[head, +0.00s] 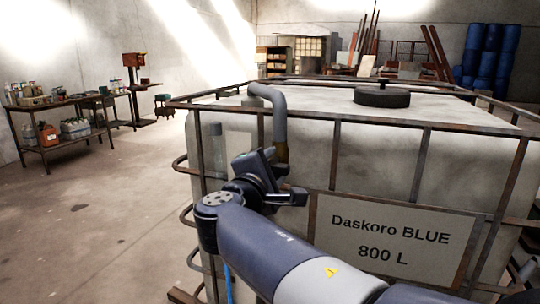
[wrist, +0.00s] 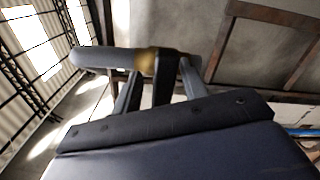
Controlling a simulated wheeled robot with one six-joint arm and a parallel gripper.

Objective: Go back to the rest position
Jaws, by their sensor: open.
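A large pale tank in a metal cage, with a plate (head: 390,240) reading "Daskoro BLUE 800 L", fills the right of the head view. A bent grey pipe (head: 275,100) hangs over its front left edge and ends in a brass-coloured lower part (head: 281,150). My gripper (head: 283,178) is open close to that lower end, in front of the tank. In the wrist view, my open gripper (wrist: 160,70) has its fingers near the brass part (wrist: 147,60), with the grey pipe (wrist: 100,57) running left. I cannot tell whether they touch. I see nothing held.
Cage bars (head: 333,170) stand close behind my gripper. A black lid (head: 382,97) sits on the tank's top. A workbench (head: 60,140) with bottles and containers stands far left. Blue barrels (head: 488,60) are at the back right. The floor (head: 90,225) on the left is clear.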

